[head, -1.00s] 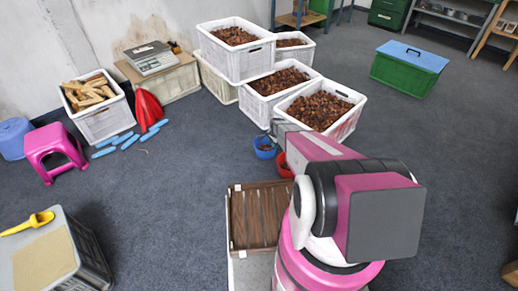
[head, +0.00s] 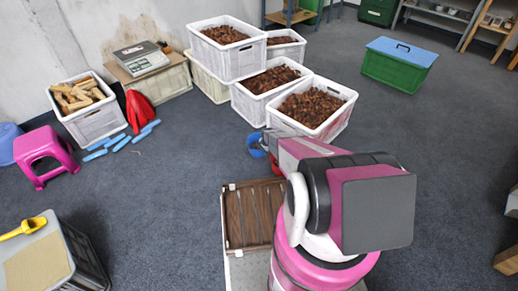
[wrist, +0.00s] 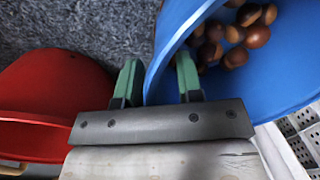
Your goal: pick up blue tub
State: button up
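The blue tub (head: 254,146) stands on the floor in front of the white crates in the head view, partly covered by my arm. In the wrist view the blue tub (wrist: 275,75) fills the upper right, with several brown chestnuts (wrist: 235,35) inside. My gripper (wrist: 158,82) is open, with its two green fingers apart. The tub's near wall rises between them: the left finger is outside, the right finger over the inner side. I cannot tell whether either finger touches the wall.
A red tub (wrist: 50,105) stands close to the left of my gripper. White crates of chestnuts (head: 315,107) stand just behind the blue tub. A brown slatted tray (head: 250,218) is close in front of me. Open carpet lies left and right.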

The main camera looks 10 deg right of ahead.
grip_shut()
